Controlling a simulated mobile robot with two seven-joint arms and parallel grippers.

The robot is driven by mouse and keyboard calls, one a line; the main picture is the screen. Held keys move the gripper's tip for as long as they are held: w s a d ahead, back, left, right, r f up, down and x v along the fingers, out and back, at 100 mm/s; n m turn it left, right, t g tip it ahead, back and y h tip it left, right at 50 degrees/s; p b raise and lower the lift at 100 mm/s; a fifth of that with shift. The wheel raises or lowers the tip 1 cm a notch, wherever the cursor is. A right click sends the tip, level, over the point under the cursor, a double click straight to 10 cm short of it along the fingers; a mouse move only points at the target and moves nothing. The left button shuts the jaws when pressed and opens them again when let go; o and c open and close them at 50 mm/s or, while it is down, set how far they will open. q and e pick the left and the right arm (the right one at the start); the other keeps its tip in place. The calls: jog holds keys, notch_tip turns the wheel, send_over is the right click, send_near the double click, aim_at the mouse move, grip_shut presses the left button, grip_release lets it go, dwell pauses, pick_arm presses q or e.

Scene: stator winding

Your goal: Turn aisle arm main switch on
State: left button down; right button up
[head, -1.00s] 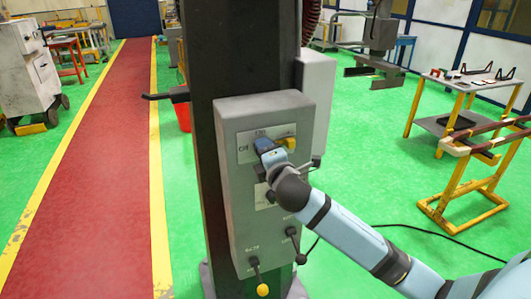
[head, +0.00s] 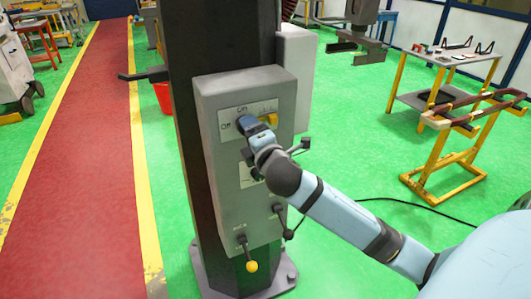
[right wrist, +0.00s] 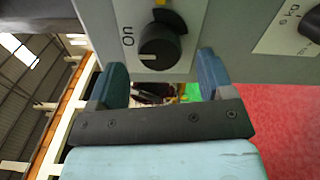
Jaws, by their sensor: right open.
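The grey control box (head: 215,200) is fixed to a dark column. Its upper plate carries a switch with "On" and "Off" labels. In the right wrist view the switch is a round black knob (right wrist: 160,46) with a light pointer mark, and "On" is printed to its left. My right gripper (right wrist: 160,66) is open. Its two blue fingers stand on either side of the knob's lower part, and a gap shows between each finger and the knob. In the head view the same gripper (head: 248,124) hides the knob. My left gripper is out of view.
A yellow part (head: 268,120) sits right of the switch. Lower on the box are levers, one with a yellow ball (head: 252,267). A dark handle (head: 145,74) juts left from the column. A yellow stand (head: 440,165) is at right. The red aisle (head: 70,170) is clear.

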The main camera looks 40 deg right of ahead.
jog(key=b+v, duration=0.1)
jog(key=v, duration=1)
jog(key=shift+d, duration=0.1)
